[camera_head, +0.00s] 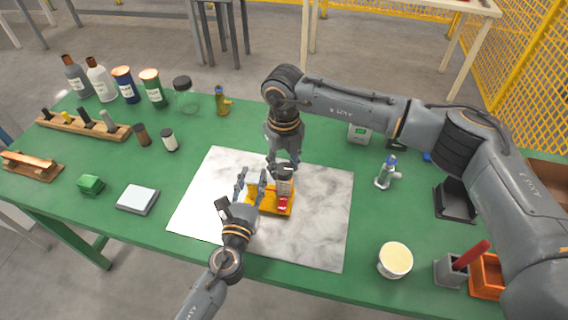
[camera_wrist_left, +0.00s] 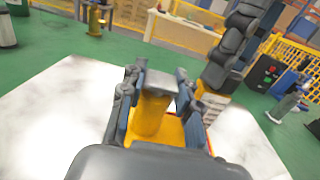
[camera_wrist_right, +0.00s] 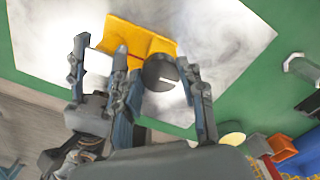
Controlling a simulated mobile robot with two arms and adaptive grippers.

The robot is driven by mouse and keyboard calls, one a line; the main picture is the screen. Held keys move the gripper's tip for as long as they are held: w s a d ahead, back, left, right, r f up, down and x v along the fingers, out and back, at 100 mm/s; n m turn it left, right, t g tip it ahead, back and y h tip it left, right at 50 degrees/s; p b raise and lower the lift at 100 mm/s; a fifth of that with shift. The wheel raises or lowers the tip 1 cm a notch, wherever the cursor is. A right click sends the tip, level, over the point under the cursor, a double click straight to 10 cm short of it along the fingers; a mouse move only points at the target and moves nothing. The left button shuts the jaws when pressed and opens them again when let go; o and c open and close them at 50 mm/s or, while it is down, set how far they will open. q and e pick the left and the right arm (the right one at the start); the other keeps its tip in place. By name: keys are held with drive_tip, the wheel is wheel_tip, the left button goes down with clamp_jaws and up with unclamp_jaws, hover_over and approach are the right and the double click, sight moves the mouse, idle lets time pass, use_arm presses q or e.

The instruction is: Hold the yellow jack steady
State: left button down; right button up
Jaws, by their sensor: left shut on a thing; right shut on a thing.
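The yellow jack (camera_head: 268,204) stands on the marbled white sheet (camera_head: 325,215) in the middle of the table. My left gripper (camera_head: 249,190) is shut on the jack; in the left wrist view its fingers flank the jack's yellow post (camera_wrist_left: 150,115), which has a grey top. My right gripper (camera_head: 281,167) is shut on a dark-capped cylinder with a white label and a red lower part (camera_head: 284,188), at the jack's right end. The cylinder's round dark cap (camera_wrist_right: 160,72) shows between the fingers in the right wrist view. Whether the cylinder touches the jack is unclear.
Several bottles and jars stand at the back left, with a brass-coloured fitting (camera_head: 222,101) near them. A green block (camera_head: 90,184) and a pale-topped square (camera_head: 138,200) lie left. A cream tub (camera_head: 395,260) and an orange bin (camera_head: 487,277) stand right. The sheet's front is clear.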

sight(284, 168)
drive_tip(key=shift+r, duration=0.2)
idle(0.3)
drive_tip(key=o, duration=0.9)
drive_tip(key=shift+o, duration=1.4)
drive_tip(key=shift+f, duration=0.15)
wheel_tip(284, 168, up, 12)
drive_tip(key=shift+s, duration=0.1)
